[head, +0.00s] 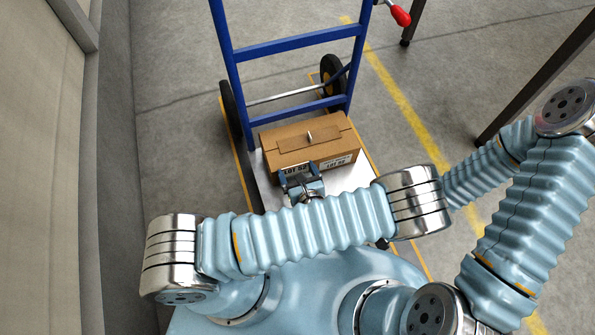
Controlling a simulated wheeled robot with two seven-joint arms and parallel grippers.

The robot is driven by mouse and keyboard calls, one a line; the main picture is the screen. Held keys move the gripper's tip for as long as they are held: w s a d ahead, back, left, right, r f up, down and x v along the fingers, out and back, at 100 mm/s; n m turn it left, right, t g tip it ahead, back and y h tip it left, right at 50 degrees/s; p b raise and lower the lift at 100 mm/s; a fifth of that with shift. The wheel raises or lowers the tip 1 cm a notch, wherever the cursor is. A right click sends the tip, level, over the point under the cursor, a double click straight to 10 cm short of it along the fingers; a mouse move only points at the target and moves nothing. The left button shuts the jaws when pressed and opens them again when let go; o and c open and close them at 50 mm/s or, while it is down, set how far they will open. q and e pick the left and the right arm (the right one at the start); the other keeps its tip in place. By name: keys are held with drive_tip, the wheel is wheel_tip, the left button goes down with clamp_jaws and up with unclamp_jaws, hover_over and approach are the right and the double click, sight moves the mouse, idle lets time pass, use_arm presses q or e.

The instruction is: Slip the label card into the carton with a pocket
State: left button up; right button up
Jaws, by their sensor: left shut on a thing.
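The brown carton (290,137) sits on the toe plate of a blue hand truck, with a small pale upright piece on its top. The gripper hides the lower part of the card, and the pocket cannot be made out. My right gripper is not in view.
The hand truck's blue frame (296,41) rises behind the carton, with black wheels at either side. Its pale toe plate (347,180) shows bare at right. A wall stands at far left. Dark legs and a red-handled lever (400,15) are at upper right.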

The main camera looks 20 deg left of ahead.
use_arm(q)
drive_tip(key=shift+f, duration=0.25)
drive_tip(key=o, duration=0.8)
drive_tip(key=shift+c, duration=0.2)
wheel_tip(320, 180, up, 13)
drive_tip(key=p, duration=1)
drive_tip(key=w+a+r+n+g+y+p, duration=0.1)
drive_tip(key=w+a+r+n+p, duration=0.1)
drive_tip(key=r, duration=0.5)
drive_tip(key=w+a+r+n+g+y+p, duration=0.1)
drive_tip(key=w+a+r+g+y+p, duration=0.1)
drive_tip(key=w+a+r+p, duration=0.2)
drive_tip(key=shift+w+a+r+n, duration=0.4)
drive_tip(key=shift+w+a+r, duration=0.55)
drive_tip(key=shift+a+r, duration=0.75)
drive_tip(key=shift+d+r, duration=0.2)
drive_tip(key=shift+d, duration=0.05)
